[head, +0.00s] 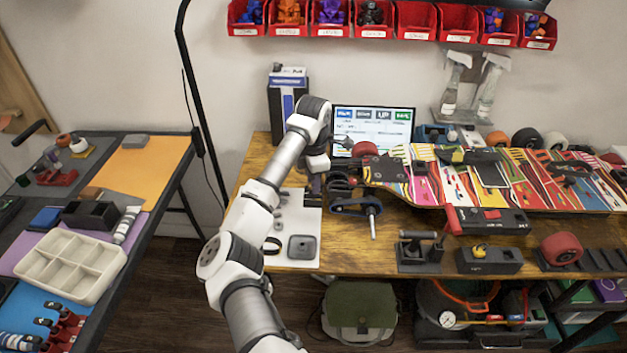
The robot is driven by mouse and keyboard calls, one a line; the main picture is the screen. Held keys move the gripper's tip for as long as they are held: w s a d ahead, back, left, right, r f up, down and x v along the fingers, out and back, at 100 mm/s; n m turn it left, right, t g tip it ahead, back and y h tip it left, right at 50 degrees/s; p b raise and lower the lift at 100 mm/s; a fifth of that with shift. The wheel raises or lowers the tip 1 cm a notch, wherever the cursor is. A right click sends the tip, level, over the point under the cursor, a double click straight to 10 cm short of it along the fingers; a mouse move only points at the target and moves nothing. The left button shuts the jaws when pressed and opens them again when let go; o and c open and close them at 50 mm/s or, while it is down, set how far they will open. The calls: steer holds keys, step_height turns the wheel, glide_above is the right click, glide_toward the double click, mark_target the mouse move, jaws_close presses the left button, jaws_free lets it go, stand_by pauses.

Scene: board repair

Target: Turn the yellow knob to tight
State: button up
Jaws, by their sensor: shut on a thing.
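The only small yellow part I can make out is a yellow piece (480,249) on a dark block (491,261) at the front of the wooden bench. I cannot tell whether it is the yellow knob or how it is turned. My gripper (317,184) points down at the left part of the bench, near the left end of the striped board, well left of the yellow piece. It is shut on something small. My wrist and its dark surroundings hide what it holds.
A blue-black clamp (357,208) and a striped skateboard deck (425,187) lie just right of my gripper. A monitor (374,128) stands behind. A white mat (300,225) with small parts lies below. A grey tray (71,265) sits on the left table.

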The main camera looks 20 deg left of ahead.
steer(key=n, duration=0.3)
steer(key=shift+n+b, duration=0.3)
steer(key=shift+b, duration=0.05)
steer(key=shift+n, duration=1.6)
steer(key=o, duration=1)
steer(key=shift+r+b, duration=0.15)
steer(key=shift+b, duration=0.2)
step_height(320, 180, up, 14)
steer(key=b, duration=0.3)
steer(key=shift+f, duration=0.2)
